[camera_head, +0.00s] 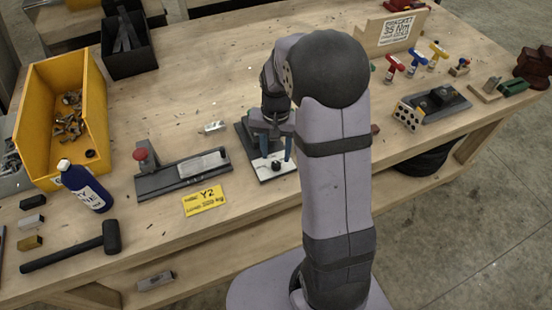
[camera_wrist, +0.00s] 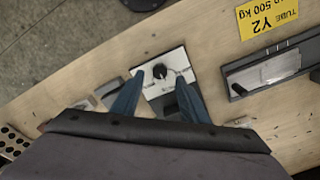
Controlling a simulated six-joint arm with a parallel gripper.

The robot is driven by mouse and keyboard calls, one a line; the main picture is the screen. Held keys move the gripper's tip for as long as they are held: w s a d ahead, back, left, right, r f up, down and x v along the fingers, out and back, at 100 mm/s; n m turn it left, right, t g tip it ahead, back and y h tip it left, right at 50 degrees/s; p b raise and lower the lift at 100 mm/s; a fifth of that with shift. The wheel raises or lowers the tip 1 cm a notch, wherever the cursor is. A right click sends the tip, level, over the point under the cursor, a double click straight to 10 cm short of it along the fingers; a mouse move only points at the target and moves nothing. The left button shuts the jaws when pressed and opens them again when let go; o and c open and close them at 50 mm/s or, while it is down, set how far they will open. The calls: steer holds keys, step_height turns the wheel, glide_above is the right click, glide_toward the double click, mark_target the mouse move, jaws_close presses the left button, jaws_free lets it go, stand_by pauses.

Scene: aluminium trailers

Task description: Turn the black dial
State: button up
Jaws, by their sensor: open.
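The black dial (camera_wrist: 159,70) sits on a pale plate (camera_wrist: 150,91) in the wrist view, between and slightly beyond my fingertips. In the head view the dial (camera_head: 276,165) shows small on the plate at the front of a dark base (camera_head: 247,141). My gripper (camera_wrist: 159,80) has its two blue fingers apart, one on each side of the dial, with gaps to it. In the head view my gripper (camera_head: 276,158) points down over the plate. I cannot tell how far the fingertips are above it. My arm hides part of the base.
A dark fixture with a red knob (camera_head: 141,154) and a yellow Y2 card (camera_head: 205,200) lie to the left. A blue bottle (camera_head: 85,187), mallet (camera_head: 75,247) and yellow bin (camera_head: 98,120) are farther left. A holed block (camera_head: 408,116) stands to the right.

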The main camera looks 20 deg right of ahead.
mark_target(276, 165)
steer(key=shift+f+p, duration=0.5)
steer(key=shift+f, duration=1.8)
steer(key=shift+c, duration=0.2)
jaws_close()
